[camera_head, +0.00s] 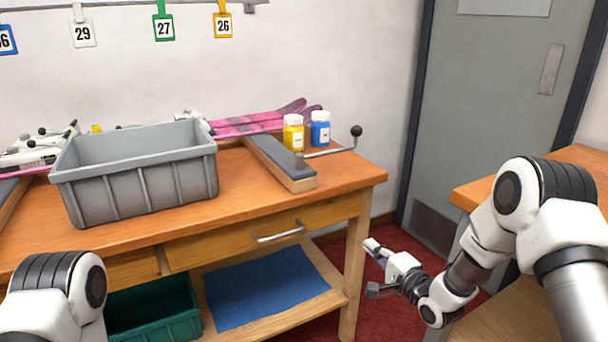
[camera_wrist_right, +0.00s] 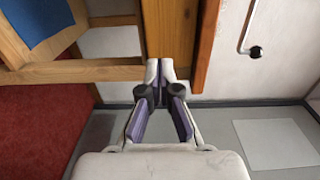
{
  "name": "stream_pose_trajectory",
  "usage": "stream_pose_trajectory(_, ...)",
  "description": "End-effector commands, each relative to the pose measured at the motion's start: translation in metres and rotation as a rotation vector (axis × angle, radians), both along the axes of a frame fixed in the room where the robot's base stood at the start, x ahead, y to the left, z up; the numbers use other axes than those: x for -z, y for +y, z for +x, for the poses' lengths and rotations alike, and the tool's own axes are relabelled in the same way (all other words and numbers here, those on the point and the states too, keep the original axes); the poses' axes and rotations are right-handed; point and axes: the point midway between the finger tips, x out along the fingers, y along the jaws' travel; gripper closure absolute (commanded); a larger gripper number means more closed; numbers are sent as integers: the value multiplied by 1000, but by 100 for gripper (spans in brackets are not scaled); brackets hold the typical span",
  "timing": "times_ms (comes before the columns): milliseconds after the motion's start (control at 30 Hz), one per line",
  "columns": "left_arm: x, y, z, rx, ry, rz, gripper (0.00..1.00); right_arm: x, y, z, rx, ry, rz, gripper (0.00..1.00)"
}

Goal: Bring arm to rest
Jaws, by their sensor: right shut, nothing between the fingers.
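My right gripper (camera_head: 373,266) hangs in front of the right end of the wooden workbench (camera_head: 345,180), beside its front right leg. Its fingers are shut and empty. In the right wrist view the gripper (camera_wrist_right: 158,72) shows its fingertips together, with the bench's wood beyond them. My right arm (camera_head: 490,230) comes in from the right, bent down at the elbow. Only a rounded joint of my left arm (camera_head: 60,295) shows at the lower left. My left gripper is out of the picture.
A grey bin (camera_head: 140,180) stands on the bench, with a yellow jar (camera_head: 293,133) and a blue jar (camera_head: 320,129) behind a clamp rail (camera_head: 280,160). A drawer handle (camera_head: 280,231) sticks out in front. A second wooden table (camera_head: 470,195) stands at right. Red floor (camera_head: 375,315) lies between.

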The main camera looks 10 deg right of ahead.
Motion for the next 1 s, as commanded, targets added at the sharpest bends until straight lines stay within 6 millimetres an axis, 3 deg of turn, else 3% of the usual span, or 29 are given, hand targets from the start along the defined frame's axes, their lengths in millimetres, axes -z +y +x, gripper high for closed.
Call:
stream_pose_trajectory(67,0,0,0,0,0,0,21,33,12,-11,-21,59,-8,100)
stream_pose_trajectory(167,0,0,0,0,0,0,21,95,30,-48,-31,212,-13,100)
stream_pose_trajectory(300,0,0,0,0,0,0,21,191,40,-133,-29,494,-203,100)
stream_pose_trajectory(400,0,0,0,0,0,0,21,241,39,-207,-89,682,-432,100)
stream_pose_trajectory(500,0,0,0,0,0,0,21,271,32,-280,-209,840,-669,100)
stream_pose_trajectory(600,0,0,0,0,0,0,21,282,22,-343,-375,956,-882,100)
stream_pose_trajectory(700,0,0,0,0,0,0,21,279,12,-391,-569,1024,-1063,100)
stream_pose_trajectory(767,0,0,0,0,0,0,21,277,7,-411,-687,1039,-1147,100)
stream_pose_trajectory(900,0,0,0,0,0,0,21,277,3,-428,-952,952,-1319,100)
stream_pose_trajectory(933,-25,0,-1,0,2,0,21,250,3,-427,-943,955,-1315,100)
stream_pose_trajectory(1000,-50,0,0,0,0,0,21,227,3,-427,-938,956,-1312,100)
